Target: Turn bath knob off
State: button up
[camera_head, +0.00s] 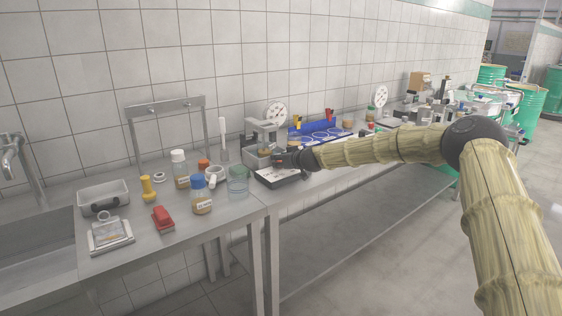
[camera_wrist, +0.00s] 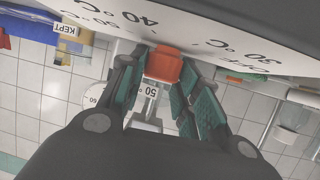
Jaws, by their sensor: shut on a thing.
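The bath knob (camera_wrist: 163,65) is orange-red and shows in the wrist view between the fingers of my gripper (camera_wrist: 157,82). The teal finger pads are shut on its two sides. The knob is at a white panel (camera_wrist: 190,18) printed with 30 °C, 40 °C and 50 °C, seen upside down. In the head view my gripper (camera_head: 284,160) is at the front of the steel bath (camera_head: 252,158), just above the white panel (camera_head: 284,177). The arm and gripper hide the knob there. I cannot tell which mark the knob points to.
A blue rack (camera_head: 318,132) and a round dial gauge (camera_head: 277,114) are behind my gripper. The sink (camera_head: 35,250) is at far left.

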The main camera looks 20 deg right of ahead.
jog(key=shift+p, duration=0.35)
jog(key=shift+a+r+m+h+p, duration=0.2)
jog(key=shift+m+h+p, duration=0.35)
jog(key=shift+h, duration=0.25)
jog(key=m+h+p, duration=0.2)
jog(key=p, duration=0.1)
jog(key=shift+a+r+m+t+h, duration=0.1)
jog(key=shift+m+t+h, duration=0.2)
jog(key=shift+h, duration=0.1)
jog(key=m+h+p, duration=0.2)
jog(key=p, duration=0.1)
jog(key=shift+h+p, duration=0.3)
jog(key=shift+f+m+g+h+p, duration=0.2)
jog(key=shift+m+g+h+p, duration=0.4)
jog(key=shift+m+h+p, duration=0.3)
jog(key=shift+f, duration=0.1)
jog(key=o, duration=1)
